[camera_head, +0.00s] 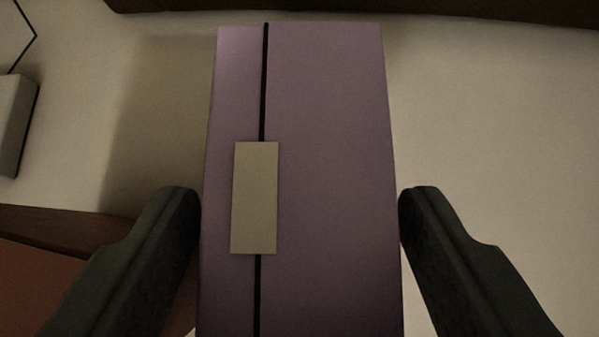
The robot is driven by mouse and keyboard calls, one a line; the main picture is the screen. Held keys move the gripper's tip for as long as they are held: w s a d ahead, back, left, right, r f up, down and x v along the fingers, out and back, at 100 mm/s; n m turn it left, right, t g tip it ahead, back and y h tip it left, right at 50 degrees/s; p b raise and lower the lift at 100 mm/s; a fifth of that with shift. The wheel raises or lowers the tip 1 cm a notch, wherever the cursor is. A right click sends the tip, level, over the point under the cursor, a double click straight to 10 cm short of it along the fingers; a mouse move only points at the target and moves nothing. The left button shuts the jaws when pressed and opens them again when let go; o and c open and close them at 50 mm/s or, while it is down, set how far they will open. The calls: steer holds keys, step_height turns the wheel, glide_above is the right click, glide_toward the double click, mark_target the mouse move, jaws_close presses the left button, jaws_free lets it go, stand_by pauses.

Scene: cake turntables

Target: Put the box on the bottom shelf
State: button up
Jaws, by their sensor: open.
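A purple box (325,180) with a black line down it and a beige label (255,198) fills the middle of the view. My gripper (300,205) is open, with one dark finger on each side of the box. The fingertips lie very close to the box's left and right sides; I cannot tell whether they touch it. The lower end of the box runs out of the picture. I cannot make out a bottom shelf.
A pale surface (490,130) lies around the box, with free room to its right. A grey block (14,122) is at the left edge. A reddish-brown thing with a dark edge (60,228) is at lower left. A dark band (480,8) crosses the top.

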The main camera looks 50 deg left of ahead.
steer(key=x, duration=0.3)
steer(key=shift+r, duration=0.1)
jaws_close()
